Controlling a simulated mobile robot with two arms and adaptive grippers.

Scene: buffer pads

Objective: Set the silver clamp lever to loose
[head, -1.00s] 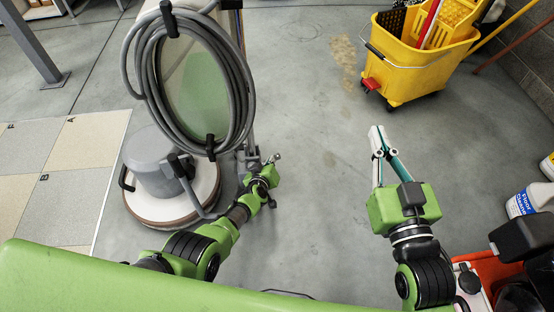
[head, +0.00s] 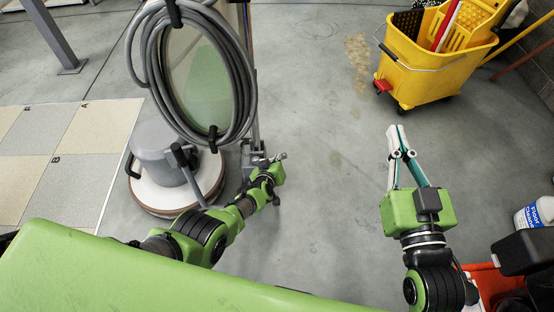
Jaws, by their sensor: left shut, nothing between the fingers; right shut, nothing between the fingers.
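The floor machine (head: 150,196) stands at left, with a grey cable coiled on its upright handle. A grey fitting (head: 251,159) sits low on the handle column. A small silver piece (head: 279,157) sticks out beside it; I cannot tell whether it is the clamp lever or part of my gripper. My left gripper (head: 268,174) is at this fitting, its fingers too small and overlapped to make out. Whether it touches the lever is unclear. My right gripper (head: 396,128) is shut and empty, over bare floor, well right of the machine.
A yellow mop bucket (head: 425,75) stands at the back right. A white cleaner bottle (head: 537,212) and an orange-red item (head: 480,275) are at the lower right. Floor tile samples (head: 85,150) lie at the left. The middle floor is clear.

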